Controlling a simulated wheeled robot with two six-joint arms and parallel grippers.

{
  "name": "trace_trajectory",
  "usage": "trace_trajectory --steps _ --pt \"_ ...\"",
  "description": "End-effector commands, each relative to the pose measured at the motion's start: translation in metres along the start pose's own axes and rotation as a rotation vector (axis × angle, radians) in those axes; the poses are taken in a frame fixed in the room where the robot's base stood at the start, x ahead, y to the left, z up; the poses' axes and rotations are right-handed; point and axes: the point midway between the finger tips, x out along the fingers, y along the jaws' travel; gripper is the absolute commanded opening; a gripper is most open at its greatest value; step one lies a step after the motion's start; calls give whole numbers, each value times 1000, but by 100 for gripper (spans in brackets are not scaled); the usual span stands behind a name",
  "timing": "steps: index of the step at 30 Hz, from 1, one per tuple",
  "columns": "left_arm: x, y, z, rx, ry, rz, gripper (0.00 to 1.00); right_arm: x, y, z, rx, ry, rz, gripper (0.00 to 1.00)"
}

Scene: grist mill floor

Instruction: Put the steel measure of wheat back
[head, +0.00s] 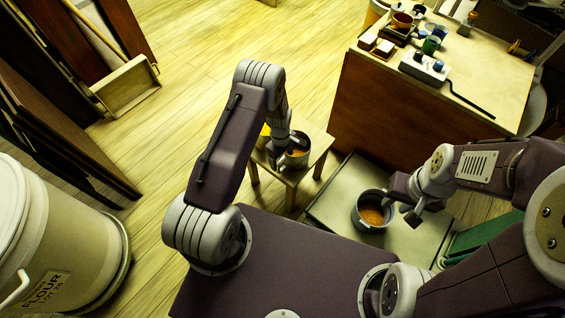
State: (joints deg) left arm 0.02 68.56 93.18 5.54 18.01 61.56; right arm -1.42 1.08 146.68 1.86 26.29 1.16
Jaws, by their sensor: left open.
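A steel measure (367,224) with orange-brown grain in it stands upright on a low pale platform (335,207). A second, darker round vessel (298,159), also with orange-brown contents, stands on a small wooden stool (312,158). I cannot tell for sure which contents are wheat. My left gripper (284,148) is open at the left side of the vessel on the stool, and my arm hides part of that vessel. My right gripper (408,206) is just right of the steel measure, close to its rim. Its jaws are too small to read, and I cannot tell whether it touches.
A flour bin (55,245) stands at the left. A wooden dustpan-like box (128,88) and boards lean at the upper left.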

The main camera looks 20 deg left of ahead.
Motion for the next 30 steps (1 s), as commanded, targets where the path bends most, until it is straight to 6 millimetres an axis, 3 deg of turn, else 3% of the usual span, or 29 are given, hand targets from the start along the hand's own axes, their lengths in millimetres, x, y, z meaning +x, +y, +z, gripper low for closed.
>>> trace_trajectory --steps 1,6,15,17,19,24,27,30 --pt "-18 1 0 0 1 2 75 -7 0 -1 0 0 0 32" --pt "-48 0 0 -1 0 0 75 -14 0 -1 0 0 0 32" --pt "-65 -1 1 17 1 2 75 -15 0 -2 0 0 0 32" --pt "-81 -2 2 73 5 8 75 -15 0 -2 0 0 0 32" --pt "-114 -9 8 196 13 20 75 -15 0 -2 0 0 0 32" --pt "-204 -58 34 625 47 43 75 -14 0 -2 0 0 0 32" --pt "-238 -95 51 858 68 49 75 -14 0 -1 0 0 0 32" --pt "-254 -125 64 1027 84 49 75 -14 0 -1 0 0 0 32"
